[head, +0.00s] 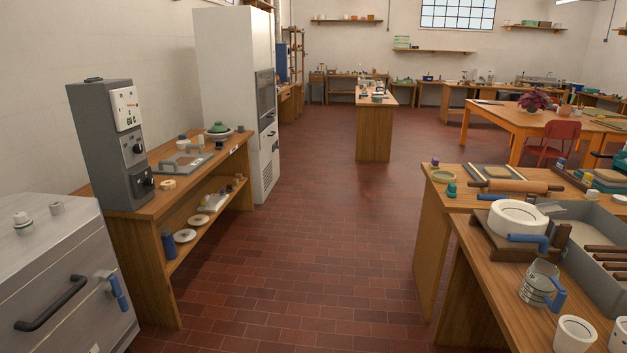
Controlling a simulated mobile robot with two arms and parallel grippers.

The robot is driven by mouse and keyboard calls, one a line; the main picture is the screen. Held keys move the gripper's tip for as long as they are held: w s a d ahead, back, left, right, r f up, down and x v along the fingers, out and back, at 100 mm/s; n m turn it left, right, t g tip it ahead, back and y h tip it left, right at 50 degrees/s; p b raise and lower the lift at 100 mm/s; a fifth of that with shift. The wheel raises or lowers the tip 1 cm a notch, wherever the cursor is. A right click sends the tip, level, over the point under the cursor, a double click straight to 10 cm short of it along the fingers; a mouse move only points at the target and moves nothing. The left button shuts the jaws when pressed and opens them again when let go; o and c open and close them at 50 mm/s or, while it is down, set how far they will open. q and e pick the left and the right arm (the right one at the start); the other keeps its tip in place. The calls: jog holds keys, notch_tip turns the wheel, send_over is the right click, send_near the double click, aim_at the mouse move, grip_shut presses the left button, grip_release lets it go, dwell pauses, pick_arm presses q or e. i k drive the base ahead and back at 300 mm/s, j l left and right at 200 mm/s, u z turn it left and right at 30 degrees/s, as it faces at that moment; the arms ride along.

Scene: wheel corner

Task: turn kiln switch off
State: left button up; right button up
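A grey control box (112,145) stands upright on the left end of the wooden bench. Its front has a white panel (125,108) with a readout that looks like "60 C". Below the panel are a black knob (137,148) and, lower down, another dark knob or switch (143,183); its setting is too small to tell. The grey metal kiln-like box (60,270) at the lower left has a black handle (50,303) and a blue lever (118,291). Neither of my grippers shows in the head view.
The wooden bench (190,198) holds small tools and a lower shelf with plates. A tall white cabinet (228,100) stands beyond it. The brick floor (300,240) is clear between this bench and the wooden tables at right, where a wheel (518,217) and cups stand.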

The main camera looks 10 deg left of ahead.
aim_at(150, 182)
jog(key=i+u, duration=0.15)
jog(key=i, duration=0.4)
jog(key=i+l+u, duration=0.15)
jog(key=i, duration=0.4)
jog(key=i+l+u, duration=0.15)
jog(key=i, duration=0.4)
jog(key=i+l+u, duration=0.2)
jog(key=i, duration=0.35)
jog(key=i+u, duration=0.45)
jog(key=i+l+u, duration=0.15)
jog(key=i+u, duration=0.15)
jog(key=u, duration=0.15)
jog(key=i+l+u, duration=0.3)
jog(key=u, duration=0.15)
jog(key=i+l+u, duration=0.55)
jog(key=l+u, duration=0.35)
